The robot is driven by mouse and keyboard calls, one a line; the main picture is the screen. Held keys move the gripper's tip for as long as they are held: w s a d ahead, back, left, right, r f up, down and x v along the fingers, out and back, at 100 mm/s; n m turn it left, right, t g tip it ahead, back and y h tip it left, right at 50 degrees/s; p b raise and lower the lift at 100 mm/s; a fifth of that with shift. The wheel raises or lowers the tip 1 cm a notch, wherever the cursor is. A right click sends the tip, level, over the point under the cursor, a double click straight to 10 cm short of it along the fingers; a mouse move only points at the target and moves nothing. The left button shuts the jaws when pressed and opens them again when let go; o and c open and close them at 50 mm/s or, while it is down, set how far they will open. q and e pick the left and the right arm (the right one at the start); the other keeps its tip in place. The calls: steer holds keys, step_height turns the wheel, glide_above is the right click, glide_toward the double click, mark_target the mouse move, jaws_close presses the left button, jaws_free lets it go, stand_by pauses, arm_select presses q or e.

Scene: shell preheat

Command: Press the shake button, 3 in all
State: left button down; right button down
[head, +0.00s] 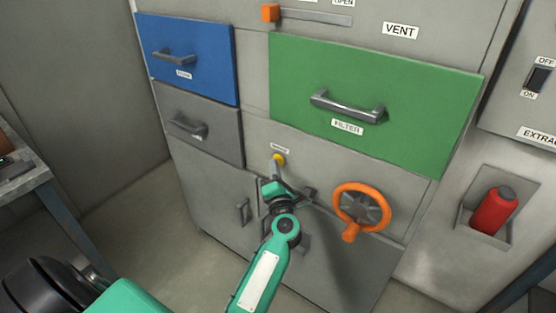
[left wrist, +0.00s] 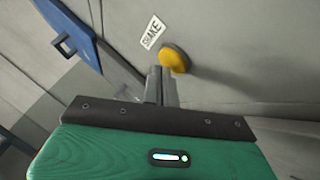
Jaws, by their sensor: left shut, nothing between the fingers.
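The yellow shake button (head: 279,159) is on the grey cabinet front, under a small white label. In the left wrist view the round yellow button (left wrist: 176,58) shows beside the label reading SHAKE (left wrist: 152,32). My left gripper (head: 277,170) is shut and empty, with its fingertips at the lower edge of the button. In the left wrist view the fingertips (left wrist: 160,75) overlap the button's near edge; I cannot tell whether they touch it. My right gripper is not in view.
An orange handwheel (head: 362,208) is right of my left gripper. A green FILTER drawer (head: 410,105) is above, and a blue drawer (head: 205,55) and grey drawer (head: 220,140) are at left. A red cylinder (head: 493,210) sits in a recess at right.

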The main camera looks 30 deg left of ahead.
arm_select(q)
steer(key=shift+s, duration=0.45)
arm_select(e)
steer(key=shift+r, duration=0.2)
arm_select(q)
steer(key=shift+s, duration=0.1)
steer(key=s, duration=0.1)
steer(key=s+p, duration=0.1)
steer(key=s, duration=0.2)
steer(key=shift+s+a, duration=0.25)
steer(key=shift+s, duration=0.15)
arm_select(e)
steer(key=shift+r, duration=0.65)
arm_select(q)
steer(key=shift+p, duration=0.3)
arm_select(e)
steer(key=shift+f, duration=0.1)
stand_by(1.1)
